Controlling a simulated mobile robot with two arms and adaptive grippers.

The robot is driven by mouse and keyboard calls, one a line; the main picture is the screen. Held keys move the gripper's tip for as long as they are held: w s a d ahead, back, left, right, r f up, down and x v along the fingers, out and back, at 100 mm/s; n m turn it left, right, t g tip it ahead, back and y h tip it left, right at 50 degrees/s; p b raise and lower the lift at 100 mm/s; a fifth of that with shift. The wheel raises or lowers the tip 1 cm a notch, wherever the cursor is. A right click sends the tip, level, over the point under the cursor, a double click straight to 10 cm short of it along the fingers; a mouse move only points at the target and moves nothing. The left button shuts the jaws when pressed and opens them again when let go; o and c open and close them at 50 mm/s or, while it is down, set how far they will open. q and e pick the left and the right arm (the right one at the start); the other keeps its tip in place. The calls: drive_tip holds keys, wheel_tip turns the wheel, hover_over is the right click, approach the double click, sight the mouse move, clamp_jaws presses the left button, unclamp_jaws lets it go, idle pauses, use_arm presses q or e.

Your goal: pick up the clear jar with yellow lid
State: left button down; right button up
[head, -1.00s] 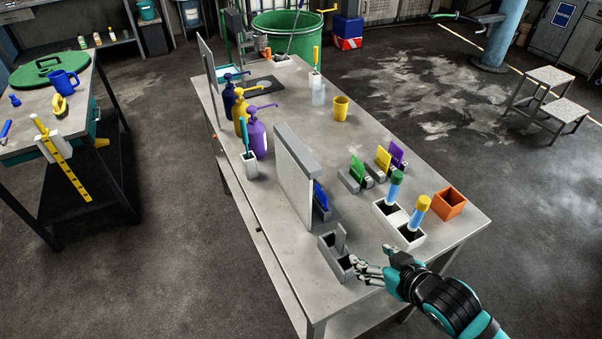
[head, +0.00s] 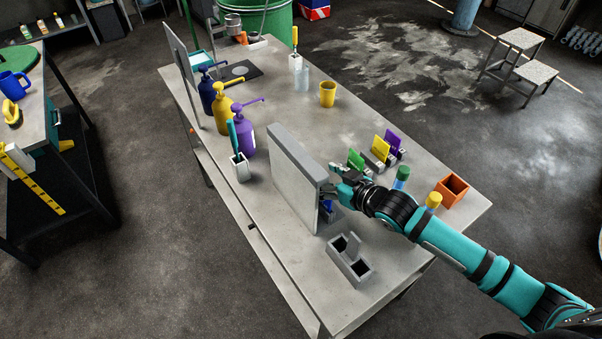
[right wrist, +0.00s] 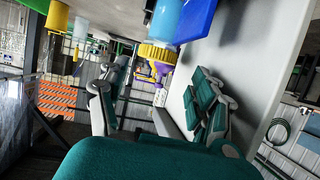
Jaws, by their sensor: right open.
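A clear jar with light-blue contents and a ridged yellow lid (right wrist: 158,54) shows upside down at the top middle of the right wrist view, next to a blue item (right wrist: 196,18). In the head view, a yellow-lidded container (head: 433,202) stands partly behind my right arm; I cannot tell whether it is the same jar. My right gripper (head: 338,181) is open, beside the upright grey panel (head: 296,180). In the right wrist view its spread fingers (right wrist: 160,95) have nothing between them. My left gripper is out of view.
A green-lidded container (head: 402,174), an orange box (head: 453,188) and coloured cards in holders (head: 380,148) lie close to my right arm. A grey two-slot holder (head: 350,262) stands in front of the panel. Pump bottles (head: 222,115) stand at left. The bench middle is fairly clear.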

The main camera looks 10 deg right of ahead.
sight(307, 167)
drive_tip(key=x, duration=0.4)
drive_tip(key=shift+r, duration=0.1)
drive_tip(key=shift+w+a+p, duration=0.1)
drive_tip(key=shift+w+p, duration=0.1)
drive_tip(key=shift+p, duration=0.25)
drive_tip(key=shift+p+x, duration=0.6)
drive_tip(key=shift+x, duration=1.75)
drive_tip(key=c, duration=0.3)
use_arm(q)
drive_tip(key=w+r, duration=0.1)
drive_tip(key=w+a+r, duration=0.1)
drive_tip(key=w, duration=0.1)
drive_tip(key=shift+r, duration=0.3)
use_arm(e)
drive_tip(key=c, duration=0.9)
